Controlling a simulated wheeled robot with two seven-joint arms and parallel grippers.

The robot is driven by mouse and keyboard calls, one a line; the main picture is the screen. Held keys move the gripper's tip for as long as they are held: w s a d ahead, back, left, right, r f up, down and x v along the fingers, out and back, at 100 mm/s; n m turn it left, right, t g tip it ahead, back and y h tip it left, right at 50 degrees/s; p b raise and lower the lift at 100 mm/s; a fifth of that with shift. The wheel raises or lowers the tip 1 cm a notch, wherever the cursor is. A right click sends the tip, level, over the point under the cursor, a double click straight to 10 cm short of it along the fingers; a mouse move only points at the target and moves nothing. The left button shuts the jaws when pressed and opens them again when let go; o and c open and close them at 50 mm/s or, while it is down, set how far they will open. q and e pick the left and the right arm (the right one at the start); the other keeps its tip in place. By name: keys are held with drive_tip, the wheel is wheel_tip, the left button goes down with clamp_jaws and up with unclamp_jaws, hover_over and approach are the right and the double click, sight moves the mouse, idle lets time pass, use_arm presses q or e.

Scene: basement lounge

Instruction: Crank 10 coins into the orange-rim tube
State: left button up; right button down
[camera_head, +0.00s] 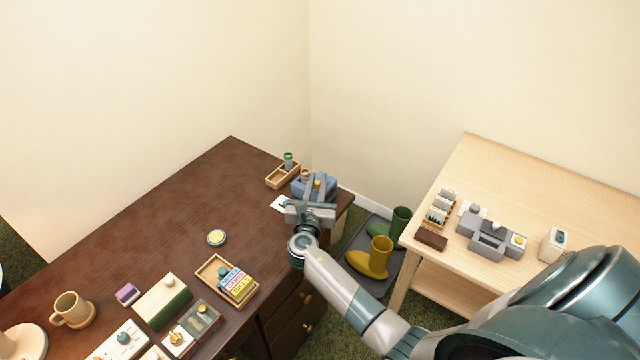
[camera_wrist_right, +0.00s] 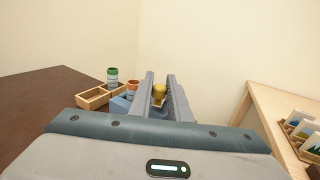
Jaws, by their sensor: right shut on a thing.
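A blue coin device (camera_head: 322,181) stands near the far right corner of the dark brown desk. It also shows in the right wrist view (camera_wrist_right: 121,105), mostly hidden behind my gripper. The orange-rim tube (camera_head: 305,174) is at its left side and appears upright in the right wrist view (camera_wrist_right: 133,87). My right gripper (camera_head: 315,192) is at the near side of the device. In the right wrist view its fingers (camera_wrist_right: 165,88) are around a yellow crank knob (camera_wrist_right: 159,92), shut on it. Any coins in the tube cannot be made out. My left gripper is out of view.
A wooden tray (camera_head: 271,181) with a green-rim tube (camera_head: 288,159) stands left of the device. A pale table (camera_head: 540,190) is to the right, with boots (camera_head: 376,258) on the floor between.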

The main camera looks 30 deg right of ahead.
sight(316, 185)
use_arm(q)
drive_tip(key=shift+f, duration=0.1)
use_arm(e)
drive_tip(key=shift+w+m+g+h, duration=0.1)
drive_tip(key=shift+m+g+h, duration=0.2)
drive_tip(key=shift+h, duration=0.1)
drive_tip(key=shift+r, duration=0.1)
drive_tip(key=c, duration=1.7)
unclamp_jaws()
drive_tip(key=shift+o, duration=0.2)
drive_tip(key=shift+a, duration=0.1)
